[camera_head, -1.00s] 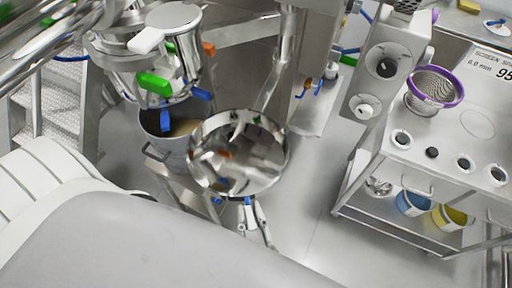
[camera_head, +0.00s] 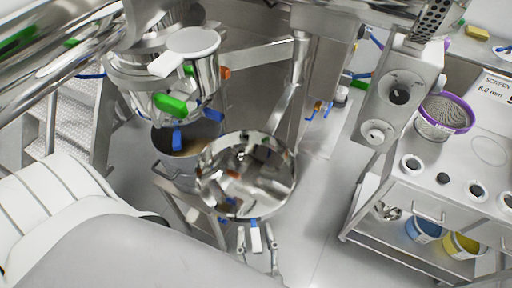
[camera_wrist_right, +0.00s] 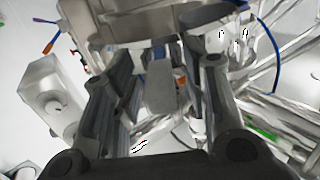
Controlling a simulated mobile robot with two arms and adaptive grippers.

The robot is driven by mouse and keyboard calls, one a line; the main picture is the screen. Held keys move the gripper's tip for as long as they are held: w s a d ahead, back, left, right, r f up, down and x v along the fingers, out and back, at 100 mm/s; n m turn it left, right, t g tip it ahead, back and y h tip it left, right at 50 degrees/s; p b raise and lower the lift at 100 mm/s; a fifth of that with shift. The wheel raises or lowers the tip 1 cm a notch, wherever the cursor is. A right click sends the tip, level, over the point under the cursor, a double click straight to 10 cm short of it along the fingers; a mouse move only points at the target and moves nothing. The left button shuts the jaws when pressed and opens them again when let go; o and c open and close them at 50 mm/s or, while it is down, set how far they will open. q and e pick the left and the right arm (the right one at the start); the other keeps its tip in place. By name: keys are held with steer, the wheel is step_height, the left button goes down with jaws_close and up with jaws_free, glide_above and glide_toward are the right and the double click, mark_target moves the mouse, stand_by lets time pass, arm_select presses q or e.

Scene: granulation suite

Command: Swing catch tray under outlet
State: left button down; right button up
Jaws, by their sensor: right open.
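The catch tray (camera_head: 228,200) is a shiny round metal pan on the steel stand, in the middle of the head view. Its short white handle (camera_head: 255,237) with a blue collar points toward me. My right gripper (camera_head: 257,252) is open, one finger on each side of the handle. In the right wrist view the pale handle (camera_wrist_right: 160,92) lies between the spread fingers, apparently with gaps on both sides; the tray (camera_wrist_right: 135,28) is beyond. The apparent outlet (camera_head: 207,75), a metal cylinder with white lid and green lever, is left of and behind the tray. My left gripper is not in view.
A metal bucket (camera_head: 180,165) with tan contents stands below the cylinder, left of the tray. A vertical steel post (camera_head: 298,75) rises behind the tray. A grey control box (camera_head: 398,92) and a steel cart (camera_head: 425,190) are at right. Bare floor lies between tray and cart.

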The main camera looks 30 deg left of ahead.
steer(key=v, duration=1.2)
